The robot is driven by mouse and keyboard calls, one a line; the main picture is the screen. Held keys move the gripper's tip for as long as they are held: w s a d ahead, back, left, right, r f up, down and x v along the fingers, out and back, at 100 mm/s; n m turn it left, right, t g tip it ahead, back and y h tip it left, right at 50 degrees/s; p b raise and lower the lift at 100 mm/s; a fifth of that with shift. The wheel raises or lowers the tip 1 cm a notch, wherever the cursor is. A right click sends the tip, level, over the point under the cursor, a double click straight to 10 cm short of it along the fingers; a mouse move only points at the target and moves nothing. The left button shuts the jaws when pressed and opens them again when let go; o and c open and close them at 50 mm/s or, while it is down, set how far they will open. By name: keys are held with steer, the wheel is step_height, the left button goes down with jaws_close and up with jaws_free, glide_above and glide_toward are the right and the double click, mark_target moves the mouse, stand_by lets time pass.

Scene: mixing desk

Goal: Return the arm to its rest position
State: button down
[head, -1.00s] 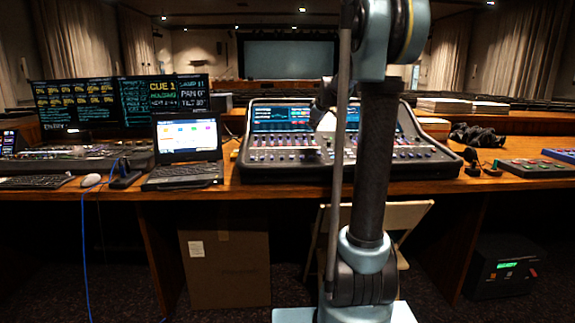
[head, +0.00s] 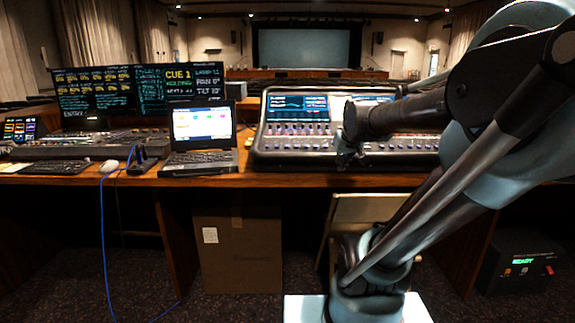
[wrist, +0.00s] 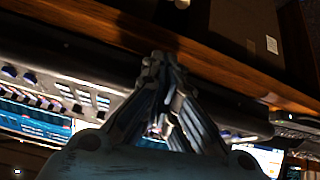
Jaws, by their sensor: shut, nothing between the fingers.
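My arm reaches in from the right of the head view and folds back toward the desk. My gripper (head: 345,158) hangs at its end, in front of the mixing console (head: 292,140), small and dark there. In the wrist view my gripper (wrist: 165,65) has its fingers together with nothing between them. Behind them the console (wrist: 65,95) appears upside down, with its faders and screens. I cannot tell from these views whether the fingertips touch the desk edge or hang clear of it. My arm hides the console's right part.
The wooden desk (head: 270,180) runs across the view. An open laptop (head: 202,130), a mouse (head: 109,166) and monitors (head: 110,92) stand left of the console. Below are a cardboard box (head: 238,250), a chair (head: 365,212) and a black power unit (head: 522,262). A blue cable (head: 103,235) hangs down.

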steer(key=s+f+m+g, duration=0.1)
steer(key=s+f+g, duration=0.2)
steer(key=s+f, duration=0.6)
steer(key=s+f+m+g, duration=0.15)
steer(key=s+f, duration=0.45)
steer(key=s, duration=0.6)
steer(key=w+r, duration=1.3)
steer(key=w, duration=0.6)
steer(key=w+r, duration=1.4)
steer(key=w, duration=0.5)
steer(key=w+r, duration=1.4)
steer(key=w, duration=0.5)
steer(key=shift+d+r+n+g, duration=0.2)
steer(key=shift+d+n+g, duration=0.1)
steer(key=shift+n+g, duration=0.15)
steer(key=s+f, duration=0.6)
steer(key=s, duration=0.2)
